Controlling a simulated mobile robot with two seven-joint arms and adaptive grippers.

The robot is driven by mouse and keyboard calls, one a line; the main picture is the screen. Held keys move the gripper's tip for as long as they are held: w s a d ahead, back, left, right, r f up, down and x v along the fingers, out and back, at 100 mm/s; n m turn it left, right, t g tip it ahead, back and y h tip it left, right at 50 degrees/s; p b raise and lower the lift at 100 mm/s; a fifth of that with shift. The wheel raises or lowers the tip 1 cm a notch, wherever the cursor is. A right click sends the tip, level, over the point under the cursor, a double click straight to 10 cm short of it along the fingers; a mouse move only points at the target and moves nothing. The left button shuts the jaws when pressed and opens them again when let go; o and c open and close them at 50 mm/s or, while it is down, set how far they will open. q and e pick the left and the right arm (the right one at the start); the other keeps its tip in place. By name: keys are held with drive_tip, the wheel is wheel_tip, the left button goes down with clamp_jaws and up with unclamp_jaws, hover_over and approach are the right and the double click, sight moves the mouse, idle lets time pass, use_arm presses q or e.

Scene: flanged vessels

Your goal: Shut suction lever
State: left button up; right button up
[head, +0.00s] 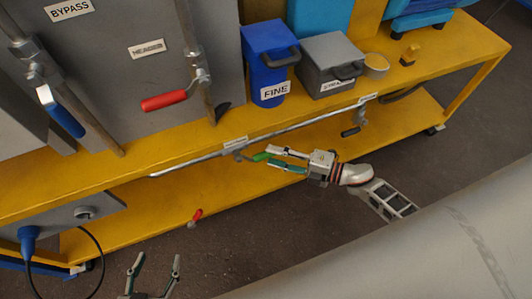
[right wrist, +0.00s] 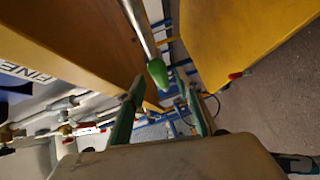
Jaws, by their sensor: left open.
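A lever with a green handle (head: 261,156) hangs from the thin pipe under the front edge of the yellow cart. A small label (head: 235,142) sits above it, too small to read, so I cannot tell whether this is the suction lever. My right gripper (head: 269,158) is open at this handle. In the right wrist view the green handle (right wrist: 157,73) lies ahead, between the spread fingers (right wrist: 160,98), with gaps on both sides. My left gripper (head: 159,259) is open and empty at the bottom of the head view, away from the levers.
A black-handled lever (head: 351,131) hangs further right on the pipe. A red-handled lever (head: 165,100) and a blue-handled lever (head: 61,114) are above. A small red handle (head: 197,215) is at the lower shelf (head: 130,225). Bins marked FINE (head: 262,65) and a grey box (head: 330,60) stand on the cart.

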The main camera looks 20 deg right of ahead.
sight(258, 156)
drive_tip(key=shift+x, duration=1.6)
drive_tip(key=shift+c, duration=0.3)
